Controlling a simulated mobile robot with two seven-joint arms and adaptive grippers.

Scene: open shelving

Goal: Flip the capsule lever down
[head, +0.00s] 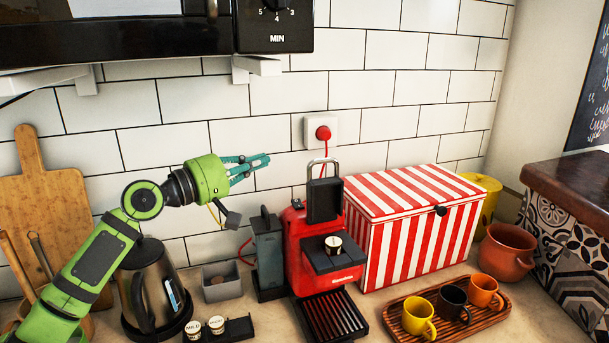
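The red and black coffee machine (298,252) stands on the counter against the tiled wall. Its metal lever (322,164) is raised in a loop above the black upper head (324,200). A light-topped capsule (333,244) sits in the black front part below that head. My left gripper (267,160) is up in front of the wall, left of the lever, pointing right. Its teal fingers lie close together with nothing between them, and a gap separates them from the lever. My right gripper is not in view.
A red-striped box (418,232) stands close at the machine's right. A wooden tray (472,325) holds yellow, black and orange cups. A kettle (150,285), a grey bin (222,282) and a capsule holder (230,328) are left. A microwave (120,30) hangs above.

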